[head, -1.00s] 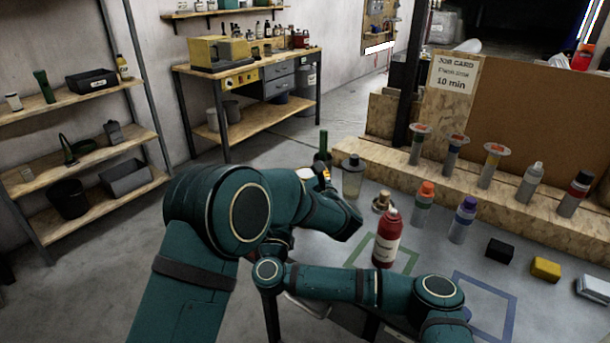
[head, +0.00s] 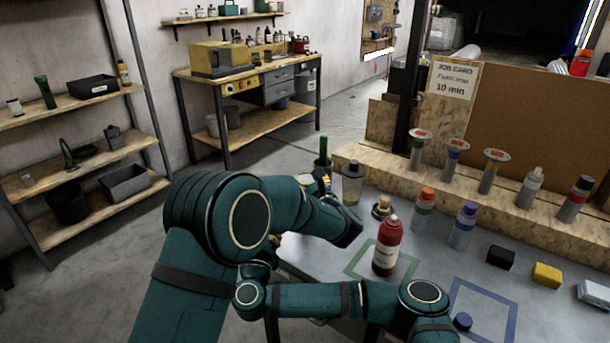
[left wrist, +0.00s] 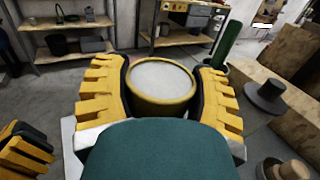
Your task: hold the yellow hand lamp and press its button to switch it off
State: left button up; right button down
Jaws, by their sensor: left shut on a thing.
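The yellow hand lamp (left wrist: 135,107) shows end-on in the left wrist view, with a yellow rim around a pale grey round face. My left gripper (left wrist: 162,85) has its yellow fingers shut on both sides of it. No button is visible. In the head view my left gripper (head: 325,182) is a small patch behind my arm, and the lamp cannot be made out clearly. Yellow fingers at the lower left of the left wrist view look like my right gripper (left wrist: 25,150), beside and apart from the lamp. Its opening cannot be judged.
A red bottle (head: 387,248) stands in a green outline on the grey table. A clear shaker (head: 352,185) and a green bottle (head: 323,155) stand close to my left gripper. Shelves (head: 75,165) stand at left.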

pick_arm(q)
jog(key=o, duration=1.4)
